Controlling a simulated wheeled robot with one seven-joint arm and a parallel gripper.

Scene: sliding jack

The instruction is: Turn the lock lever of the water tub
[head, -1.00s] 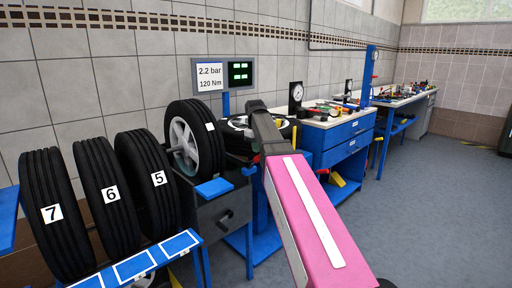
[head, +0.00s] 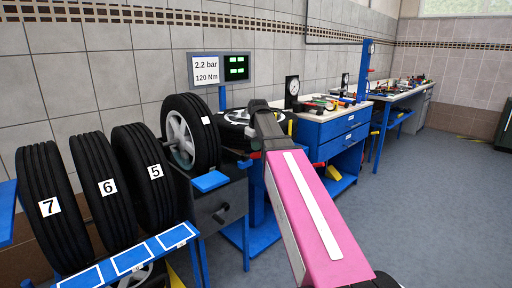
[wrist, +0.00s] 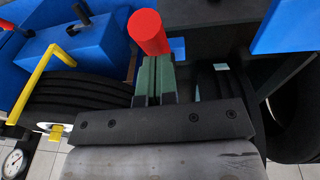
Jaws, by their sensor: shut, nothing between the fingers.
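A dark grey box (head: 222,222), which may be the water tub, stands right of the tyre rack. It carries a blue pad on top and a black handle (head: 221,212) on its front. In the wrist view a red cylindrical knob (wrist: 148,32) stands just beyond my gripper (wrist: 155,64); I cannot tell whether it is the lock lever or whether the fingers touch it. The greenish fingers are shut with nothing between them. In the head view my pink arm hides the gripper and what lies behind it.
Several upright tyres stand in a blue rack (head: 135,260) at left. A yellow bent bar (wrist: 38,72) is at left in the wrist view. A blue drawer bench (head: 335,128) stands beyond my arm. The floor at right is clear.

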